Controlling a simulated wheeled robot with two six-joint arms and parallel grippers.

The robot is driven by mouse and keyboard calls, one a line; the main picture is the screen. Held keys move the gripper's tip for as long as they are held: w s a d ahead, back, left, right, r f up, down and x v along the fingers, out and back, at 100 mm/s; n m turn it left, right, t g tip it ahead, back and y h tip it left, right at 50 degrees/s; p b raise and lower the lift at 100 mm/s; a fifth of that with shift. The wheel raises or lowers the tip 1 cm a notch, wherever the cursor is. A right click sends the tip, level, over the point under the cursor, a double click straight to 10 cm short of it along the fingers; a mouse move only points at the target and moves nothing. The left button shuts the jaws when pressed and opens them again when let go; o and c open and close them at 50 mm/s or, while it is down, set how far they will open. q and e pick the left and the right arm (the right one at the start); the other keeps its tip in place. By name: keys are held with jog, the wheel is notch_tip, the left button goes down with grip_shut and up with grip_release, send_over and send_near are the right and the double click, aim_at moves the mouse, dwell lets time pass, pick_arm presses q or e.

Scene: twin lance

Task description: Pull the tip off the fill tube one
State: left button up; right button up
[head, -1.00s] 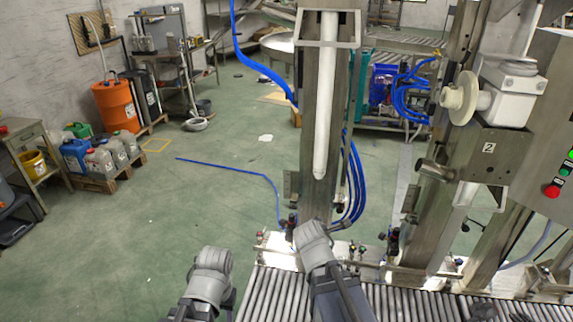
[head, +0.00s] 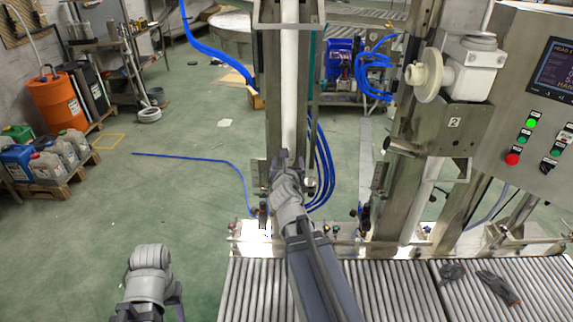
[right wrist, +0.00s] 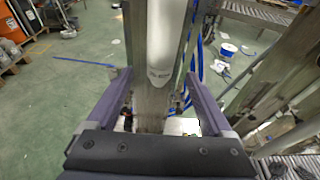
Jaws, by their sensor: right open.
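Fill tube one (head: 290,80) is a long white tube hanging upright in front of a steel column. In the head view its lower end is hidden behind my right gripper (head: 287,160). In the right wrist view the tube (right wrist: 168,30) ends in a rounded, narrowing tip (right wrist: 160,74). My right gripper (right wrist: 160,85) is open, with one finger on each side of the tip in that picture. Gaps show between the fingers and the tube, and I see no contact. My left arm is low at the left of the head view, and its fingers do not show.
A roller conveyor (head: 390,290) lies below the column, with dark gloves (head: 497,287) on it. Blue hoses (head: 325,175) hang right of the tube. A second filling head (head: 470,70) and a control panel (head: 535,105) stand at right.

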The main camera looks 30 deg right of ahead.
aim_at(289, 160)
jog(key=shift+s+f+b+x, duration=0.1)
jog(key=shift+f+b+x, duration=0.3)
jog(key=shift+x, duration=0.9)
jog(key=shift+s+f+b+x, duration=0.15)
jog(key=shift+b+x, duration=0.5)
jog(key=shift+x, duration=0.7)
jog(key=shift+f+b+x, duration=0.3)
jog(key=shift+b+x, duration=0.2)
jog(key=shift+x, duration=0.8)
jog(key=shift+c, duration=0.3)
grip_shut()
